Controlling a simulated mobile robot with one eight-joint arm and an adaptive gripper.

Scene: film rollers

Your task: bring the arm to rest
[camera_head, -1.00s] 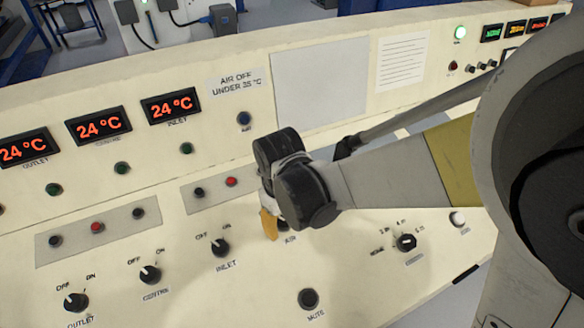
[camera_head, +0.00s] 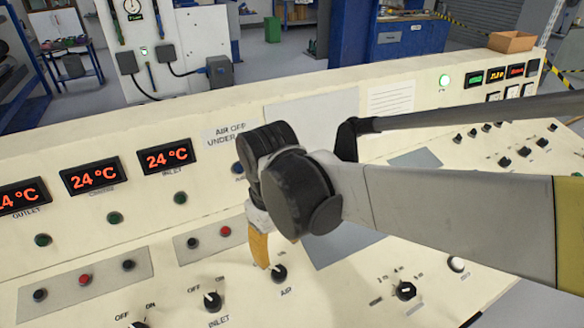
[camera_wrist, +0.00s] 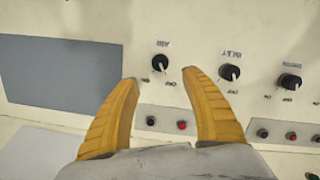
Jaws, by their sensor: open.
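My gripper (camera_head: 259,247) is on the sloping cream control panel's near side, its orange fingers pointing down beside the AIR knob (camera_head: 279,273). In the wrist view my gripper (camera_wrist: 160,77) has its two fingers spread with nothing between them. The AIR knob (camera_wrist: 160,63) shows just beyond the gap between the fingertips, apart from them. The black INLET knob (camera_head: 212,301) is to its left in the head view. My arm reaches in from the right across the panel.
Red displays, such as the INLET one (camera_head: 166,157), read 24 °C. A small cardboard box (camera_head: 511,41) stands on the panel's back right edge. A selector knob (camera_head: 405,291) sits under my arm. A white cabinet (camera_head: 160,40) stands behind.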

